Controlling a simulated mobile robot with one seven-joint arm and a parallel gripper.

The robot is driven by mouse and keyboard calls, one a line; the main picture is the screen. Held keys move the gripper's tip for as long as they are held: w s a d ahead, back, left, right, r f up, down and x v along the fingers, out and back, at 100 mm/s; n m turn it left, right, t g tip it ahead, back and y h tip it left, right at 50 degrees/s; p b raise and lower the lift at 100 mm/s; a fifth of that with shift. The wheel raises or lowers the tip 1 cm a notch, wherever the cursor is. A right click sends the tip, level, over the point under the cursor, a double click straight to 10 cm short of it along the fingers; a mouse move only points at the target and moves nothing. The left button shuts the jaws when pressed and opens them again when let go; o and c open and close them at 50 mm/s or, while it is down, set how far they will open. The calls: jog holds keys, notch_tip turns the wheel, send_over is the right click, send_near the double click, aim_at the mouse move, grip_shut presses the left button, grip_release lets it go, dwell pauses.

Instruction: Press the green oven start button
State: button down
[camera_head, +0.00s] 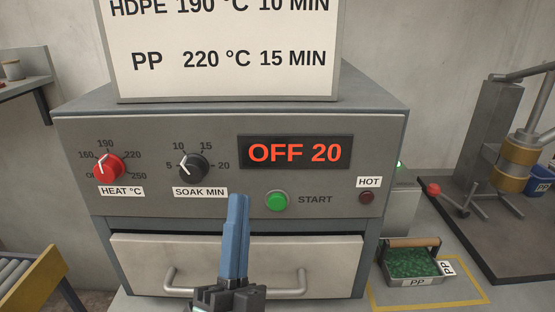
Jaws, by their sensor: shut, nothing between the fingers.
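The green start button (276,201) is on the grey oven front (225,130), left of the word START. My gripper (238,198) points up in the picture with its blue fingers together and nothing between them. Its tips appear a little left of the button, with a visible gap between them in the picture. The gripper covers part of the oven drawer (130,257) and its handle. I cannot tell how far the tips are from the panel. The display (295,152) reads OFF 20.
A red heat knob (109,169) and a black soak knob (192,168) are on the panel's left. A dark red HOT lamp (366,197) is at right. A PP tray of green flakes (412,262) stands right of the oven. A press (492,140) stands farther right.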

aim_at(277, 202)
jog(key=s+d+f+m+g+h+p, duration=0.3)
jog(key=s+d+f+m+h+p, duration=0.1)
jog(key=m+h+p, duration=0.3)
jog(key=shift+s+f+m+p, duration=0.5)
jog(key=shift+s+m+p, duration=0.15)
jog(key=shift+p, duration=0.35)
jog(key=shift+w, duration=0.1)
jog(key=w+b, duration=0.3)
jog(key=w, duration=0.5)
jog(key=shift+w, duration=0.25)
jog(key=shift+w, duration=0.1)
dwell(1.1)
jog(key=shift+w+b, duration=0.35)
jog(key=shift+b, duration=0.1)
